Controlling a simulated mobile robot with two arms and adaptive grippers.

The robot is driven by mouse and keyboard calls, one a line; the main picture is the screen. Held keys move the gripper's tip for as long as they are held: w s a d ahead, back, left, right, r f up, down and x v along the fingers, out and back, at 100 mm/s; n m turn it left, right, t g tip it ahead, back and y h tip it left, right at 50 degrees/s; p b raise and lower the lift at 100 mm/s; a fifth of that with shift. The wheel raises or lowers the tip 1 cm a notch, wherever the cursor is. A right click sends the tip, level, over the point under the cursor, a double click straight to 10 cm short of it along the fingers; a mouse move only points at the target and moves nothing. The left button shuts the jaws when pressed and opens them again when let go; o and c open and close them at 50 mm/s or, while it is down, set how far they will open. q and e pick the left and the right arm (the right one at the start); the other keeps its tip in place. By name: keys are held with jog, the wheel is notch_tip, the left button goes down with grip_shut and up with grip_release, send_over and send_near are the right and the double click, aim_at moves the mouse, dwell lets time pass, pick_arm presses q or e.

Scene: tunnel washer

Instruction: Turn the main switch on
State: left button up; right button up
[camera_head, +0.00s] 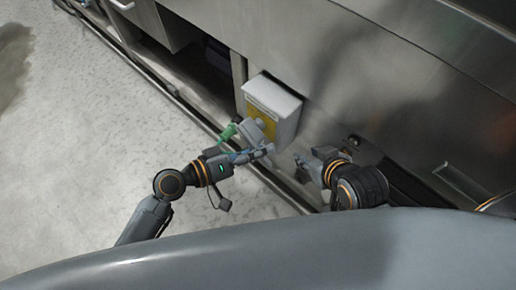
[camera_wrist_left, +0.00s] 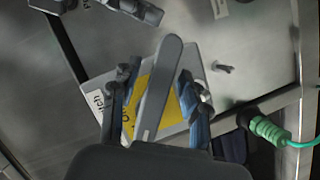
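The main switch box (camera_head: 275,100) is pale grey with a yellow panel (camera_head: 262,117) and is mounted on the steel machine front. Its grey lever (camera_wrist_left: 160,85) stands over the yellow panel in the left wrist view, slightly tilted. My left gripper (camera_head: 262,151) is at the front of the box. In the left wrist view its two fingers (camera_wrist_left: 157,98) are apart, one on each side of the lever, with visible gaps. Part of the label is hidden by the fingers and lever. My right gripper (camera_head: 307,166) is just right of the box, away from the lever; its opening is unclear.
A green plug (camera_wrist_left: 266,130) with a green cable lies close to my left gripper, and it also shows in the head view (camera_head: 228,132). The steel machine wall (camera_head: 350,65) runs behind the box. The pale floor (camera_head: 80,140) at left is clear.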

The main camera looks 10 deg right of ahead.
pick_arm(q)
jog(key=v, duration=1.2)
jog(key=shift+c, duration=0.2)
